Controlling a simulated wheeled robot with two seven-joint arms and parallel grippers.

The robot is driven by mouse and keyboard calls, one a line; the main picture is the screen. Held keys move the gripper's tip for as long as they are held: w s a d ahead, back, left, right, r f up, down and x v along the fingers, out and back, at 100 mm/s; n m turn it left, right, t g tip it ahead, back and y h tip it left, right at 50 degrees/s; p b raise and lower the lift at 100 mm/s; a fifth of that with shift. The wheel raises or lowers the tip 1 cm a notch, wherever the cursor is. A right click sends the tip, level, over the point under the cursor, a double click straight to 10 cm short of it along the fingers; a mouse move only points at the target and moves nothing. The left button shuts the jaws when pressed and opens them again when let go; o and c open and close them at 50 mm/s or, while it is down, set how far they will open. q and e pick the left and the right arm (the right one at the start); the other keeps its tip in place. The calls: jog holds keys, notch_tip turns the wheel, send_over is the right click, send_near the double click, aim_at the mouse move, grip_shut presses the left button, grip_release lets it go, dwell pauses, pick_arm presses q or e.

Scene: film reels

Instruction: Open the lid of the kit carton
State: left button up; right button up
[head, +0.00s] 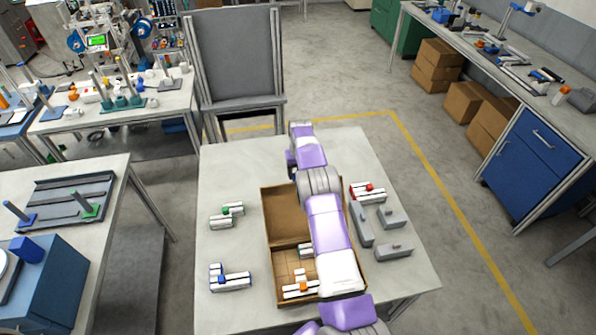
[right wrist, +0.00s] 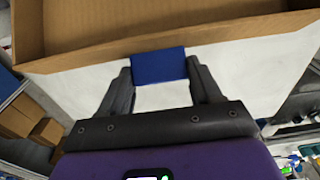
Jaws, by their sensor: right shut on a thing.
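The brown kit carton (head: 272,292) stands on the white table, its compartments showing with white, grey and orange parts inside. Its lid (head: 279,215) is raised away from the opening and extends toward the far side; my right arm covers its right part, so its exact angle is unclear. In the right wrist view, the lid's cardboard edge (right wrist: 150,53) crosses the top. A blue tab (right wrist: 158,66) on that edge sits between the fingertips of my right gripper (right wrist: 160,80), which is shut on it. My left gripper is not in view.
Parts with green (head: 226,214) and blue (head: 229,279) pieces lie left of the carton. A red-and-white part (head: 368,191) and grey blocks (head: 393,251) lie to its right. A grey-backed stand (head: 236,60) rises beyond the table.

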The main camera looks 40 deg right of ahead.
jog(key=shift+w+d+r, duration=0.15)
jog(key=shift+w+r, duration=0.05)
jog(key=shift+r, duration=0.05)
jog(key=o, duration=1.5)
jog(key=shift+f, duration=0.2)
jog(key=r, duration=0.7)
jog(key=shift+s+r, duration=0.25)
jog(key=shift+r, duration=0.05)
